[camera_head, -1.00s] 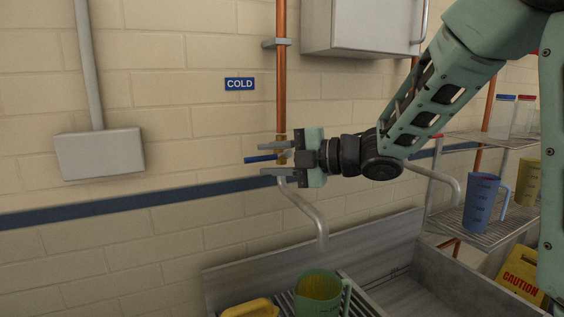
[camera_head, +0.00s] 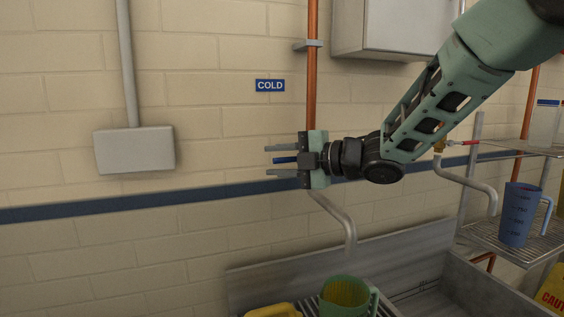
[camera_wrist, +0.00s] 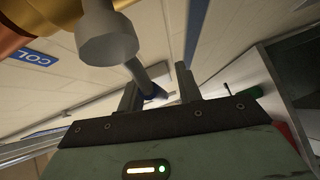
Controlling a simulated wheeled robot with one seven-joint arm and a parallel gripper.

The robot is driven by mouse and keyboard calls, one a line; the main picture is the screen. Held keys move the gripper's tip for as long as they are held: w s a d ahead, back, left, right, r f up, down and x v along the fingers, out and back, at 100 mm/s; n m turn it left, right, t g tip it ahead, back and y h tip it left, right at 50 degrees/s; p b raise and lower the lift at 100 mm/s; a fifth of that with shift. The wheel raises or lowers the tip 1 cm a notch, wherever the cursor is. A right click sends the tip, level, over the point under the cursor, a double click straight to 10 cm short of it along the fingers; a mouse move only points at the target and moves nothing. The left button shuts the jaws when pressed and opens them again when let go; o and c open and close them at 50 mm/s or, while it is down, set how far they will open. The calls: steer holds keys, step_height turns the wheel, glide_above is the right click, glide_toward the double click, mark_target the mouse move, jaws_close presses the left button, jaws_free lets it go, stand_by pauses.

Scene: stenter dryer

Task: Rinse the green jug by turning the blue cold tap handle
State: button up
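The blue cold tap handle (camera_head: 285,160) points left from the copper pipe, below the COLD sign. My gripper (camera_head: 268,160) is around it, with one finger above and one below. In the wrist view the blue handle (camera_wrist: 154,91) shows between the two spread fingers (camera_wrist: 158,88), with gaps visible, so the gripper looks open. The gripper body hides the tap's valve. The tap's grey spout (camera_head: 338,218) bends down to the right. The green jug (camera_head: 338,309) stands upright in the sink area below the spout, its lower part cut off by the frame. I see no water stream.
A yellow object (camera_head: 272,310) lies left of the jug. A metal sink (camera_head: 440,298) stretches to the right. A red-handled tap (camera_head: 463,142) and a wire shelf with a blue jug (camera_head: 517,215) are further right. A grey wall box (camera_head: 135,150) is at the left.

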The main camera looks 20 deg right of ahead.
jaws_close()
stand_by(1.0)
